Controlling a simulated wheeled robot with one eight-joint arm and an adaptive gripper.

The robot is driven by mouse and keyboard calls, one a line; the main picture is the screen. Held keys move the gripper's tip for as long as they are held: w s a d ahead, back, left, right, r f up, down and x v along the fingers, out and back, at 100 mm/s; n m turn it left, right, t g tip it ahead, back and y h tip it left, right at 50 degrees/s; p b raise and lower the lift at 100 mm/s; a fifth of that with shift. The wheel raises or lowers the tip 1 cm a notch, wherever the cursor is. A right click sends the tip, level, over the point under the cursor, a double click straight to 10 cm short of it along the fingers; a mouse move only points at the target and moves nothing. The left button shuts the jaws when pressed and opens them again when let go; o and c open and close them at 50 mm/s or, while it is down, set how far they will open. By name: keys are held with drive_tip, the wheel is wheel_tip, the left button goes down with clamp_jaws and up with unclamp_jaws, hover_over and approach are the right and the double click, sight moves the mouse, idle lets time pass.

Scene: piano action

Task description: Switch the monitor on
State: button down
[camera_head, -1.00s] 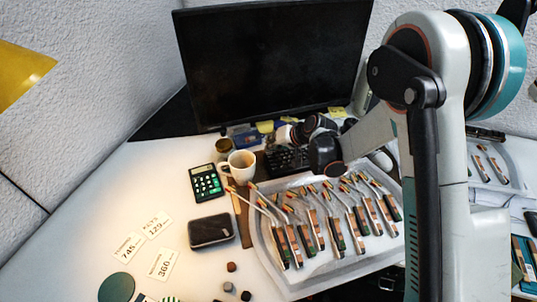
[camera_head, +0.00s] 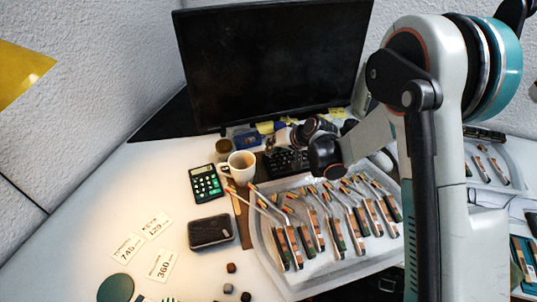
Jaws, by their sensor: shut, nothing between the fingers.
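The monitor (camera_head: 275,62) stands at the back of the desk with a wholly dark screen. No lit lamp shows on it, and I cannot make out a power button. My gripper (camera_head: 272,143) is at the end of my arm, just below the monitor's lower edge and above the desk. It is small in the view and partly hidden by my wrist. It looks shut and empty. I cannot tell whether it touches the monitor.
A mug (camera_head: 241,167), a calculator (camera_head: 206,183) and a dark case (camera_head: 211,232) stand left of the clear tray (camera_head: 272,262) of piano action parts. A dark keypad or keyboard (camera_head: 289,160) lies under my wrist. Number cards (camera_head: 161,266) lie at left, with free desk around them.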

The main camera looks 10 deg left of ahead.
drive_tip(key=shift+r+p, duration=0.45)
drive_tip(key=shift+r, duration=0.4)
drive_tip(key=shift+r, duration=0.1)
drive_tip(key=shift+r+p, duration=1.55)
drive_tip(key=shift+r, duration=1.3)
